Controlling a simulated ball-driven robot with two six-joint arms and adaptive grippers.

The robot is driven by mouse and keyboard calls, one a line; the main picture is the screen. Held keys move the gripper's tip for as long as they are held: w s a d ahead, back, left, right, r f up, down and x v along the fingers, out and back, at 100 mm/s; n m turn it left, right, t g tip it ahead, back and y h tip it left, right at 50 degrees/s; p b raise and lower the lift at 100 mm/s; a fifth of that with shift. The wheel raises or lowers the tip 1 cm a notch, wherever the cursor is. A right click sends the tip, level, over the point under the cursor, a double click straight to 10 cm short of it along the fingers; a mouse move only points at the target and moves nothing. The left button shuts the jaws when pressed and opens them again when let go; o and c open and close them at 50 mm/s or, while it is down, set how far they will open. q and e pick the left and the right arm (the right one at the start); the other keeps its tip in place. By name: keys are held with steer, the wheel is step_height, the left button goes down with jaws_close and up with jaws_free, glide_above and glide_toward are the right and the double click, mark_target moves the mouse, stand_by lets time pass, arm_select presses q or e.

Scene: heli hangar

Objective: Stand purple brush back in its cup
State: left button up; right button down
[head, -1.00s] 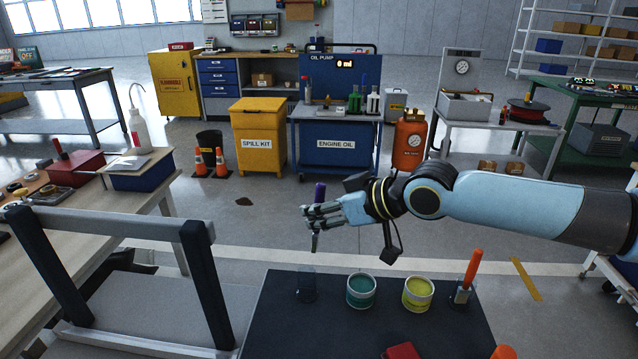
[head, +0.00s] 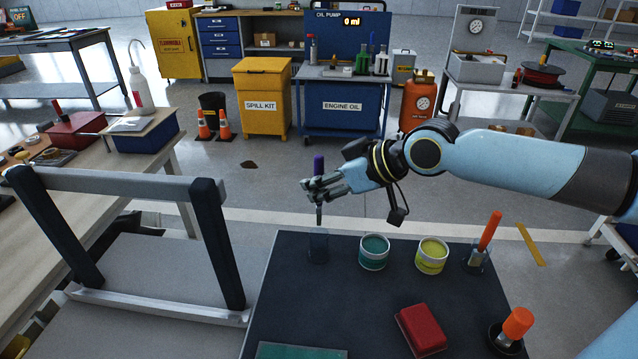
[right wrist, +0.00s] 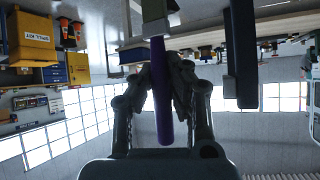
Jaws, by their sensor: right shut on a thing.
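The purple brush (head: 319,165) is upright in my right gripper (head: 318,188), which is shut on its handle. The brush's lower end points down over a dark see-through cup (head: 318,250) on the dark bench top. In the right wrist view the purple handle (right wrist: 162,95) lies between the fingers of the gripper (right wrist: 165,85). My left gripper is not in view.
A teal paint pot (head: 374,253) and a yellow paint pot (head: 432,257) stand right of the cup. An orange-handled brush (head: 489,232) leans in its own cup. A red block (head: 421,329) lies in front. A dark frame (head: 125,183) stands at left.

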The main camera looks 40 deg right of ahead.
mark_target(319, 215)
steer(key=shift+f+b, duration=2.95)
steer(key=shift+f, duration=0.65)
steer(key=c, duration=1.3)
jaws_free()
steer(key=shift+c, duration=0.2)
step_height(319, 215, up, 10)
